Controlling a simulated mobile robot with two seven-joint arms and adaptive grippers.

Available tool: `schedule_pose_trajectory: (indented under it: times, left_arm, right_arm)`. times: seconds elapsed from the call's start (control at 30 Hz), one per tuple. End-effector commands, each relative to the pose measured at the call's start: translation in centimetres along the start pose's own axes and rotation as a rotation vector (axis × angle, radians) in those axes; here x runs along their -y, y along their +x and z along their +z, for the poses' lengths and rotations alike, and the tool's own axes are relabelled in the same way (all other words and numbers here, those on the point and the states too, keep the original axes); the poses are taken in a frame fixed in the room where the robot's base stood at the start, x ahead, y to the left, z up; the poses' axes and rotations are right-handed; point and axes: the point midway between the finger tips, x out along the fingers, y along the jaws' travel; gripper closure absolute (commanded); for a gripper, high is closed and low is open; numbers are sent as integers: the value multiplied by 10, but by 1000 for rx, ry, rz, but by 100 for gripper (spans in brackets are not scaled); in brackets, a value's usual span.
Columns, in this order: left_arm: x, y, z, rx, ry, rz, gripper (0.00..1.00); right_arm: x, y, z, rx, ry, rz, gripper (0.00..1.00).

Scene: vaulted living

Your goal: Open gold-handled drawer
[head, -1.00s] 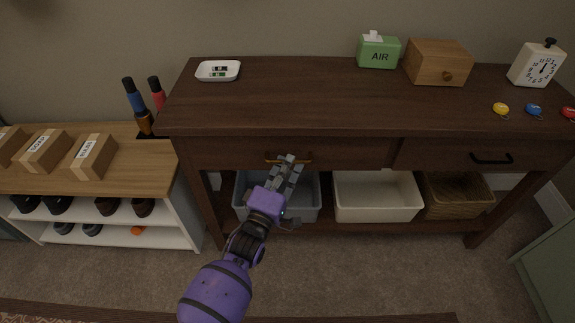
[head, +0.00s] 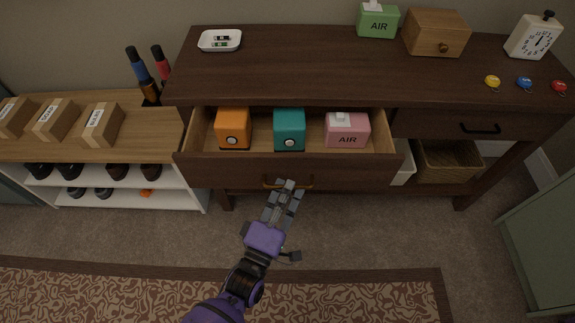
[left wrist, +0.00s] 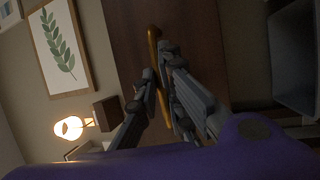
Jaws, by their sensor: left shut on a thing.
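The gold-handled drawer (head: 340,170) is pulled out from the left part of a dark wooden console table (head: 300,75). Inside it stand an orange box (head: 233,128), a teal box (head: 289,130) and a pink AIR box (head: 347,131). My left gripper (head: 282,188) is at the drawer front, shut on the gold handle (head: 302,184). In the left wrist view the fingers close around the gold handle (left wrist: 157,75), which is partly hidden by them. My right gripper is not in view.
A second drawer with a black handle (head: 481,129) is closed at right. A low shelf (head: 75,150) with small cartons and shoes stands at left. Carpet in front is clear, with a patterned rug (head: 340,295) nearer. A green cabinet (head: 545,230) stands at lower right.

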Motion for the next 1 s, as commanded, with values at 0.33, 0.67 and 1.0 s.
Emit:
schedule_pose_trajectory:
  times: [0.33, 0.67, 1.0]
  left_arm:
    - [-10, -36, 15, -2, -3, 5, 100]
    - [-10, -40, 17, -2, -3, 7, 100]
    - [-10, -40, 17, -1, -2, 5, 74]
  right_arm:
    - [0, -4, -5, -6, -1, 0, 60]
    - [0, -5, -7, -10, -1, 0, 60]
    - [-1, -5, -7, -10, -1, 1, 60]
